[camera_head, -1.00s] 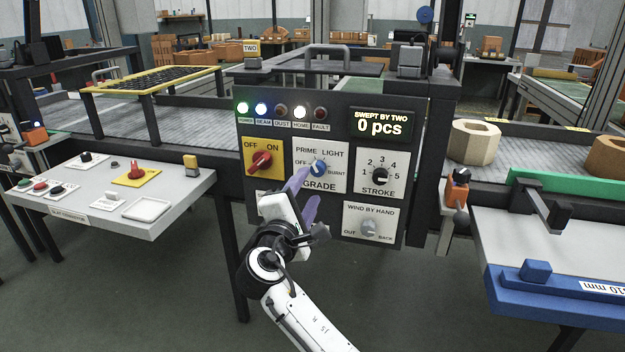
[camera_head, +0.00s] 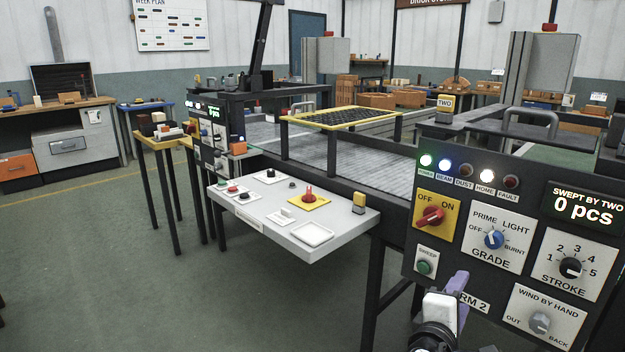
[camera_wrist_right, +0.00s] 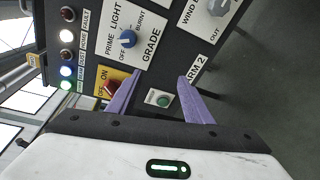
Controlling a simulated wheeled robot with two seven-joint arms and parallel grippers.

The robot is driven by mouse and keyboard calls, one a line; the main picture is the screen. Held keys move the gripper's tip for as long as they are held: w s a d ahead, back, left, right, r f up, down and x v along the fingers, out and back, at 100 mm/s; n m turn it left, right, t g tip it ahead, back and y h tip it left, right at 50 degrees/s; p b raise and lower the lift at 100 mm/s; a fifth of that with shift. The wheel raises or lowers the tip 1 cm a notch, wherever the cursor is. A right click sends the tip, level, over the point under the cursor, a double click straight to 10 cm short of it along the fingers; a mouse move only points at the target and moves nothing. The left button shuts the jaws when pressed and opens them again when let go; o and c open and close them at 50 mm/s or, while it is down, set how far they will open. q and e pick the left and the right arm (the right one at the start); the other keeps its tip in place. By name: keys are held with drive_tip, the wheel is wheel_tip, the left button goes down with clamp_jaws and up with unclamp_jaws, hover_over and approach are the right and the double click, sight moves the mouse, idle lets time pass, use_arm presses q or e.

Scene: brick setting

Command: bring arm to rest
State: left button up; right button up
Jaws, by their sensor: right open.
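My right gripper (camera_head: 456,284) is low in the head view, in front of the lower left of the dark control panel (camera_head: 480,286). Its purple fingers are apart and empty, also in the right wrist view (camera_wrist_right: 160,76). A green sweep button (camera_wrist_right: 158,99) shows between the fingers there, with the red off/on switch (camera_wrist_right: 116,88) beside one finger and the blue grade knob (camera_wrist_right: 127,39) beyond the tips. The gripper hides part of the "ARM 2" label in the head view. My left gripper is not in view.
The panel's stroke knob (camera_head: 570,267) and wind-by-hand knob (camera_head: 539,322) are to the right. The display (camera_head: 583,206) reads 0 pcs. A pale side table (camera_head: 350,222) with buttons and a tray stands left of the panel. Open floor (camera_head: 200,300) lies at lower left.

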drive_tip(key=s+a+f+y+p, duration=0.1)
drive_tip(key=s+a+f+y, duration=0.1)
drive_tip(key=f, duration=0.4)
drive_tip(key=s+a+f+y, duration=0.2)
drive_tip(key=s+f+y, duration=0.1)
drive_tip(key=f, duration=0.3)
drive_tip(key=s+a+f+m+g+y+p, duration=0.1)
drive_tip(key=s+a+f+m+y, duration=0.2)
drive_tip(key=s, duration=0.4)
drive_tip(key=s+a+f+m+g+y, duration=0.1)
drive_tip(key=s+a+f+m+y, duration=0.1)
drive_tip(key=s, duration=0.6)
drive_tip(key=s+a+f+m+g+y+p, duration=0.1)
drive_tip(key=s+a+f+m+y, duration=0.2)
drive_tip(key=s+a+f+m, duration=0.2)
drive_tip(key=s+a+f, duration=0.1)
drive_tip(key=s+f, duration=0.1)
drive_tip(key=s, duration=0.1)
drive_tip(key=shift+s+a+f+g+y+p, duration=0.25)
drive_tip(key=shift+a+g+y+p, duration=0.05)
drive_tip(key=shift+a+p, duration=0.05)
